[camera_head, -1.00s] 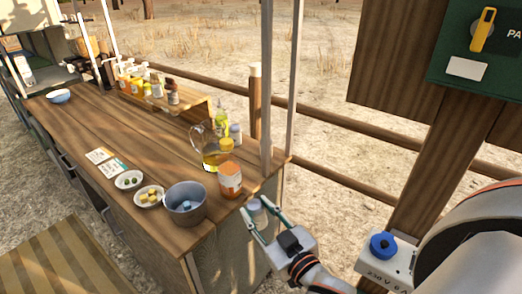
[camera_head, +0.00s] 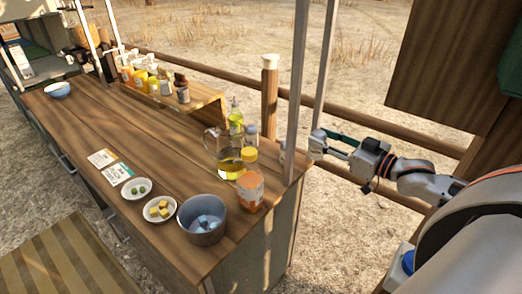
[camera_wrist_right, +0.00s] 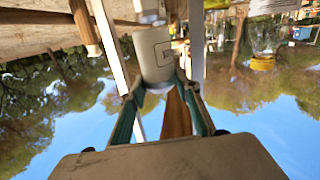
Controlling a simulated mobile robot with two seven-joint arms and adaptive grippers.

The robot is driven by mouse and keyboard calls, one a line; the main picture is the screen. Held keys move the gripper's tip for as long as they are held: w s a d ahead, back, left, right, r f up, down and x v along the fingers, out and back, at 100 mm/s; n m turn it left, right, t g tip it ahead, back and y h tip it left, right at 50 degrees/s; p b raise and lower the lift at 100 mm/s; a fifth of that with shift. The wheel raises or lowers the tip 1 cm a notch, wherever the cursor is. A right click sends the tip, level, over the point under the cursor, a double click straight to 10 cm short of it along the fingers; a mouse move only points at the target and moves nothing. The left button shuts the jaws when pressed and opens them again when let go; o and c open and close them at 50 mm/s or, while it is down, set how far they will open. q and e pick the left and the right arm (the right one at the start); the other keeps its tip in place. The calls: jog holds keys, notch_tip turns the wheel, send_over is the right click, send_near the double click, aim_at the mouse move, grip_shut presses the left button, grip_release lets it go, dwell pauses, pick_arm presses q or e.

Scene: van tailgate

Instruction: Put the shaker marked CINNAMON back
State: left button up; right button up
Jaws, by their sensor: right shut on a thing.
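My right gripper (camera_head: 318,142) is beside the metal post at the right end of the counter. In the right wrist view its two green fingers are shut on a pale cylindrical shaker (camera_wrist_right: 152,55). No marking on it is readable, so I cannot tell whether it says CINNAMON. In the head view the post and fingers mostly hide it. A wooden rack (camera_head: 207,97) on the counter's far side holds several shakers and bottles (camera_head: 152,78), with a bare stretch at its right end. Their labels are too small to read. My left gripper is not in view.
A glass jug (camera_head: 226,155), an oil bottle (camera_head: 235,118), an orange-labelled can (camera_head: 250,193) and a grey pot (camera_head: 202,222) crowd the counter's right end. Metal posts (camera_head: 299,80) rise there. The counter's middle (camera_head: 140,130) is clear.

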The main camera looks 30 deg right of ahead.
jog(key=shift+w+r+y, duration=0.3)
jog(key=shift+w+r, duration=0.5)
jog(key=shift+r, duration=0.05)
jog(key=shift+w+r, duration=0.15)
jog(key=shift+w, duration=0.15)
jog(key=shift+w+a, duration=0.1)
jog(key=shift+w, duration=0.25)
jog(key=r+b+x, duration=0.1)
jog(key=b+x, duration=0.2)
jog(key=x, duration=1.4)
notch_tip(320, 180, down, 12)
jog(key=shift+s+r+b, duration=0.15)
jog(key=shift+r+b, duration=0.05)
jog(key=shift+b, duration=0.8)
jog(key=shift+s+f, duration=0.1)
jog(key=shift+f, duration=0.2)
